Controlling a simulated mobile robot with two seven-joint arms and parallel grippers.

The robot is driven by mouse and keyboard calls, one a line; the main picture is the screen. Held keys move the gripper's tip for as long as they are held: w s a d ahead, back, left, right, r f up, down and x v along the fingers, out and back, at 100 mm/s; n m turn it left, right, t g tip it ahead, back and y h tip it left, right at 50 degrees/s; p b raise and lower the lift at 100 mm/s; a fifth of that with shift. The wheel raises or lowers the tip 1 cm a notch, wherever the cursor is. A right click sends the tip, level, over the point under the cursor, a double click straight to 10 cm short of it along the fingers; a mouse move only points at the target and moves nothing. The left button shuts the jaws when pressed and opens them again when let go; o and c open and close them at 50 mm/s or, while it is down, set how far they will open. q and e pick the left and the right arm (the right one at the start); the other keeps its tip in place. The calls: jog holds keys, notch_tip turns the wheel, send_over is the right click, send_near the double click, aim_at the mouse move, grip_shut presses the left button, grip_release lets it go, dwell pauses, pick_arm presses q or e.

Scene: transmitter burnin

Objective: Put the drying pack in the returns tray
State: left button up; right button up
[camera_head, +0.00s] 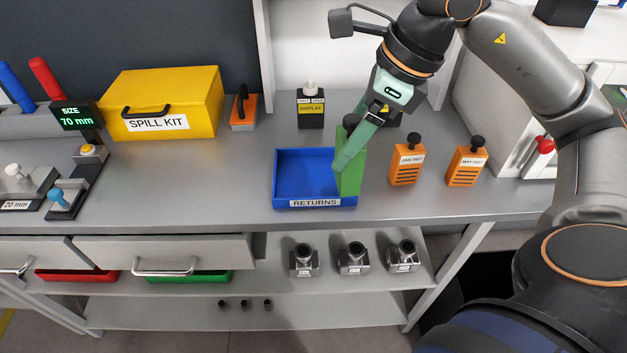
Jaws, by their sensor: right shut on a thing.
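The drying pack appears as a tall green block (352,178) with a black knob on top. My right gripper (345,163) reaches down from the upper right and is shut on it. The blue returns tray (316,203), with a "RETURNS" label on its front, stands near the bench's front edge. The green pack is upright at the tray's right end, its lower part overlapping the tray; I cannot tell whether its bottom touches the tray floor. The rest of the tray looks empty. My left gripper is not in view.
Two orange packs with black knobs (407,166) (466,164) stand right of the tray. A black-and-yellow labelled bottle (311,108) stands behind it. A yellow spill kit (165,100) and a small orange block (243,112) are further left.

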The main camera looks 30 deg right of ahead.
jog(key=shift+d+r+m, duration=0.1)
jog(key=shift+d+m, duration=0.05)
jog(key=shift+m, duration=0.35)
jog(key=w+d+f, duration=0.1)
jog(key=w+f, duration=0.3)
jog(key=w+f+p, duration=0.1)
jog(key=w+f, duration=0.3)
jog(key=w, duration=0.1)
jog(key=w+d+f+p, duration=0.1)
jog(key=w+f, duration=0.3)
jog(key=f, duration=0.1)
jog(key=shift+w+d, duration=0.3)
jog(key=o, duration=1.3)
jog(key=shift+f, duration=0.1)
